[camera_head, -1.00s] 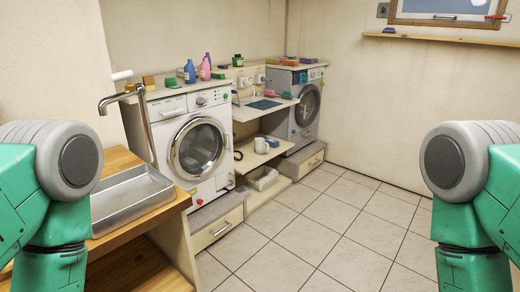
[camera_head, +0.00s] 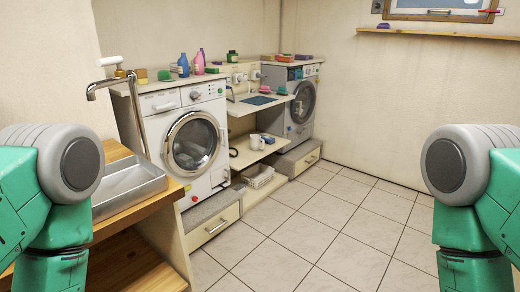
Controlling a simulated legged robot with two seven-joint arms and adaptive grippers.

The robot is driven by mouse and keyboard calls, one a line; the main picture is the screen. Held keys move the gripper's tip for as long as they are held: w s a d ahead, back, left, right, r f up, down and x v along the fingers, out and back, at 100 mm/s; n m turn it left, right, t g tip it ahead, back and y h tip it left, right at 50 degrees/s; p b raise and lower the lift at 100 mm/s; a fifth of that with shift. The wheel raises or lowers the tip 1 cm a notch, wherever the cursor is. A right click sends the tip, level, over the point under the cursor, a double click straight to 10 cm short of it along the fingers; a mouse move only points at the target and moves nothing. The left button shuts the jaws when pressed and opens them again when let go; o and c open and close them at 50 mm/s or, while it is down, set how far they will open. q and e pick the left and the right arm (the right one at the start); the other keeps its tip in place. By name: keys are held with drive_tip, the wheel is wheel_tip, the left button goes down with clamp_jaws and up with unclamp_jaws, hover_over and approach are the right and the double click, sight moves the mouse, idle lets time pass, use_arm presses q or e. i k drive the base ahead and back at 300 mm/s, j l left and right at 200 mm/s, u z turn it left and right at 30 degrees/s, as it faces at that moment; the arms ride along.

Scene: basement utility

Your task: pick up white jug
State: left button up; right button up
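A small white jug-like vessel (camera_head: 256,142) stands on the middle shelf (camera_head: 246,157) between the two washing machines. It is small in the view, so its handle and details are hard to make out. Neither gripper shows; only the upper links of my two arms are at the left and right edges of the view. Whether the grippers are open or shut is hidden.
A metal sink (camera_head: 128,187) with a tap (camera_head: 106,84) sits on a wooden counter at the left. A white washing machine (camera_head: 193,142) and a grey one (camera_head: 302,103) line the wall. Bottles (camera_head: 198,61) stand on top. The tiled floor (camera_head: 335,225) is clear.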

sight(255, 140)
drive_tip(key=i+z, duration=0.3)
drive_tip(key=i, duration=2.85)
drive_tip(key=i+j+z, duration=0.15)
drive_tip(key=i, duration=0.4)
drive_tip(key=i+z, duration=0.15)
drive_tip(key=i, duration=0.4)
drive_tip(key=j, duration=0.05)
